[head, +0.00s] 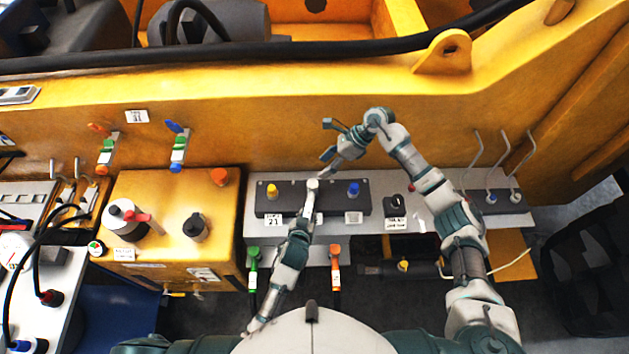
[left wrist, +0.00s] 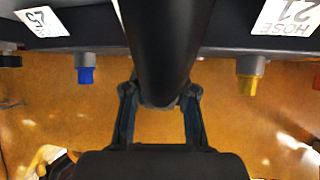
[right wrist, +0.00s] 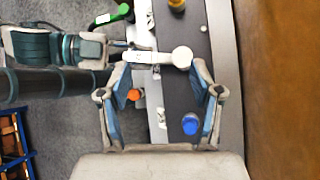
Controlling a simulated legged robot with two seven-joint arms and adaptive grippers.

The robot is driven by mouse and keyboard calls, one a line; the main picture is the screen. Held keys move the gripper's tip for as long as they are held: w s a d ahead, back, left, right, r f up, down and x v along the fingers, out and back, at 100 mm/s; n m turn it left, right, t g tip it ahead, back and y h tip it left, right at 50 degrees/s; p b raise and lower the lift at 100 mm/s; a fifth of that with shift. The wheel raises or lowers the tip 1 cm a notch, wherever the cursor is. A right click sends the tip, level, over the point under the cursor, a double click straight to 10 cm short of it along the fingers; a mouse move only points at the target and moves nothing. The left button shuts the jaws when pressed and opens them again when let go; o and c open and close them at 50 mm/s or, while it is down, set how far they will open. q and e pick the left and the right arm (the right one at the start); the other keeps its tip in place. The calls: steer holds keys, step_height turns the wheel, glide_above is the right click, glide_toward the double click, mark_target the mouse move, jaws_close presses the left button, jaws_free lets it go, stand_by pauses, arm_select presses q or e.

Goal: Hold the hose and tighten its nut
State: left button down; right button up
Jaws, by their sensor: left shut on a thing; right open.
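A dark, thick cylinder, apparently the hose (left wrist: 160,50), fills the middle of the left wrist view. My left gripper (left wrist: 160,92) is shut on it, one finger on each side. In the head view my left wrist covers these fingers at the bar's middle. I cannot make out the nut; a greyish rim shows at the cylinder's end. My right gripper (head: 326,148) is open and empty above and behind the bar. In the right wrist view its spread fingers (right wrist: 160,72) have my left arm's white wrist link between and beyond them.
The dark bar (head: 335,202) carries a yellow cap (head: 272,191) and a blue cap (head: 353,189), with a "21" label (head: 272,221). Green (head: 253,253) and orange (head: 335,252) hose fittings hang below. The yellow machine wall (head: 280,120) stands close behind; bent levers (head: 478,160) rise right.

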mark_target(314, 183)
steer(key=a+f+h, duration=0.1)
steer(key=f, duration=0.3)
steer(key=w+a+f+n+t+h, duration=0.1)
steer(key=f, duration=0.3)
steer(key=a+f+h, duration=0.1)
steer(key=f, duration=0.3)
steer(key=shift+w+a+f+n, duration=0.1)
steer(key=shift+w+a+n, duration=0.05)
steer(key=shift+w+n, duration=0.2)
steer(key=c, duration=1.2)
